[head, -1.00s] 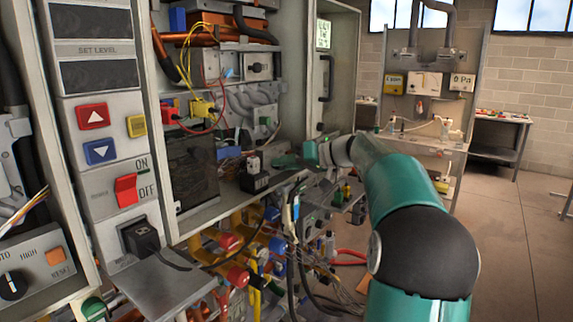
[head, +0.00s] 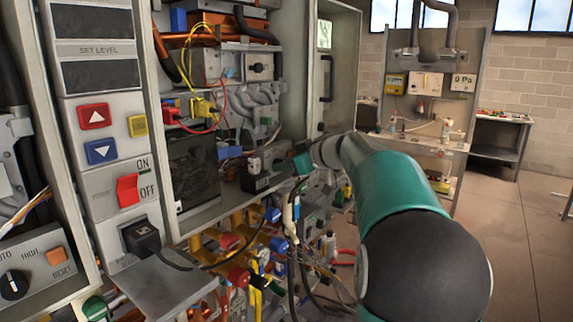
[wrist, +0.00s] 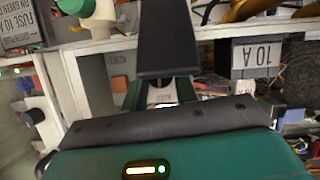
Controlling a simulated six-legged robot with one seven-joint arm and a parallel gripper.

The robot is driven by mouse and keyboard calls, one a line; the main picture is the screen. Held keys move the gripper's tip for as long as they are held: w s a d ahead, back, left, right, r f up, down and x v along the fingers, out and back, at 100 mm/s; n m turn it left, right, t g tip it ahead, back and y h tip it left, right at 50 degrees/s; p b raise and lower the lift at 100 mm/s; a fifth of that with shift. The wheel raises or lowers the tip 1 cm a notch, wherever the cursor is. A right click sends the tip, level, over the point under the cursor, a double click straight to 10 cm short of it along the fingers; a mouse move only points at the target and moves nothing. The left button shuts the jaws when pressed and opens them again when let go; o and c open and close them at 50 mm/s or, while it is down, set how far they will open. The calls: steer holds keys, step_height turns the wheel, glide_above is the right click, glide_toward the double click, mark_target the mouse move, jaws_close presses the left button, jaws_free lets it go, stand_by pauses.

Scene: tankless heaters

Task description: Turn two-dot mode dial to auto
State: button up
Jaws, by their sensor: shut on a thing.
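A black mode dial (head: 13,284) sits on a grey panel marked AUTO and HIGH at the lower left of the head view. Its dots and exact setting are too small to tell. My gripper (head: 279,165) is far to the right of this dial, at the shelf of the open cabinet. In the wrist view my gripper (wrist: 160,93) has its green fingers close together at the base of a long black block (wrist: 167,38), shut on it. The dial is not seen in the wrist view.
An orange reset button (head: 56,256) is beside the dial. A black plug (head: 140,237) with a cable sticks out of the left panel near a red switch (head: 128,190). Pipes, valves and hanging cables crowd below the shelf. A 10 A label (wrist: 257,57) shows upside down. Floor at right is clear.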

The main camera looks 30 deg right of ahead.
stand_by(0.4)
steer(key=o, duration=1)
steer(key=v, duration=1.4)
steer(key=shift+a, duration=0.2)
